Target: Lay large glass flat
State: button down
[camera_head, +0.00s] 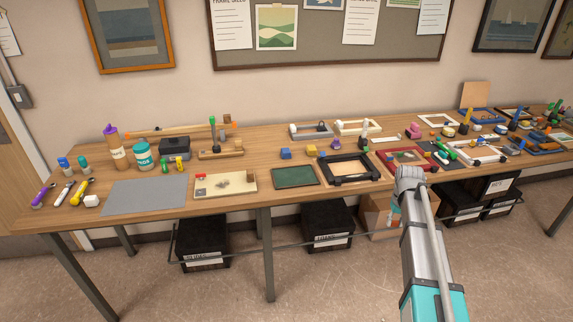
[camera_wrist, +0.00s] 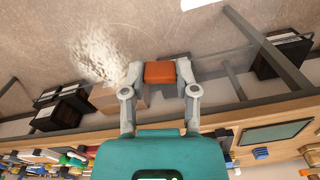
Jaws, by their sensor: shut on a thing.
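My gripper (camera_wrist: 160,74) is shut on a small orange-brown block, which sits between its fingertips in the wrist view (camera_wrist: 160,69). In the head view my gripper (camera_head: 409,176) is at the table's front edge, by a red frame, and hides what it holds. A clear, shimmering patch (camera_wrist: 98,55) lies left of the fingers in the wrist view. It could be see-through glass, but I cannot tell whether it joins the block. No large glass shows clearly on the table.
The long wooden table (camera_head: 232,206) carries a grey mat (camera_head: 147,196), a dark green panel (camera_head: 295,176), a cream tray (camera_head: 237,187) and the red frame (camera_head: 384,159). The right end is crowded. Black bins (camera_head: 327,219) and a cardboard box (camera_head: 385,232) stand below.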

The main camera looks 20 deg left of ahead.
jog(key=shift+s, duration=0.35)
jog(key=shift+a, duration=0.1)
jog(key=shift+s+a, duration=0.1)
jog(key=shift+a, duration=0.05)
jog(key=shift+a, duration=0.15)
